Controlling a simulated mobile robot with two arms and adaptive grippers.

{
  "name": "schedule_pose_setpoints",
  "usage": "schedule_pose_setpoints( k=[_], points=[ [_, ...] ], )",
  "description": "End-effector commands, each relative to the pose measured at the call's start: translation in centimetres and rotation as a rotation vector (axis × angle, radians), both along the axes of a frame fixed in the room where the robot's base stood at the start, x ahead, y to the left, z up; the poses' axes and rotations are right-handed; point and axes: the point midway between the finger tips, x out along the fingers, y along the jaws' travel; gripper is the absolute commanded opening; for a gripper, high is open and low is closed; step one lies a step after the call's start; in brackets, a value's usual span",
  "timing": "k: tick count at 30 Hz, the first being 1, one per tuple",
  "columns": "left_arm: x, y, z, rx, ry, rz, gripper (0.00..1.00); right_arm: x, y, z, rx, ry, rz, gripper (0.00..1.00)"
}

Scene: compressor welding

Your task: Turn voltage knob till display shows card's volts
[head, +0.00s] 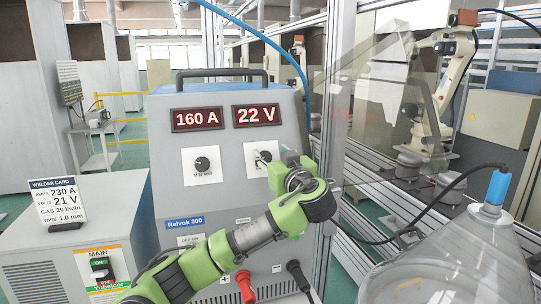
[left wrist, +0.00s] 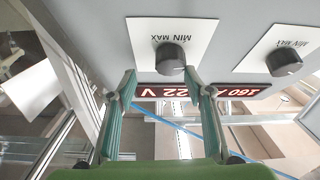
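The welder's volt display (head: 256,115) reads 22 V. The welder card (head: 58,201) at the left reads 21 V, 230 A. The voltage knob (left wrist: 171,57) is a black round knob on a white MIN–MAX plate, seen upside down in the left wrist view. In the head view my gripper mostly hides that knob, below the volt display. My left gripper (left wrist: 160,76) is open, its two green fingers apart, with the tips close to the knob. The right finger looks very near the knob; I cannot tell if it touches. It also shows in the head view (head: 270,160). My right gripper is not in view.
The amp display (head: 197,119) reads 160 A, with the amp knob (head: 202,164) below it, left of the voltage knob in the head view. A metal frame post (head: 331,100) stands just right of the welder. A MAIN switch box (head: 103,266) is at lower left.

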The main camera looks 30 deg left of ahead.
Motion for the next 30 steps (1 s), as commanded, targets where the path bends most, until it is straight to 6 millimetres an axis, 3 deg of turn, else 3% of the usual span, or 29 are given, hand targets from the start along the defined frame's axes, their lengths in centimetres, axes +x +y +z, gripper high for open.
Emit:
schedule_pose_setpoints(
  k=[11, 30],
  points=[
    [0.0, -0.5, -0.1, 0.0, -0.001, -0.008, 0.44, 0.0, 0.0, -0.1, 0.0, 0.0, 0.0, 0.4],
    [-3.0, -3.6, -0.1, -0.001, 0.001, -0.003, 0.44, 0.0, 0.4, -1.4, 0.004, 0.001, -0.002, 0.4]
  ],
)
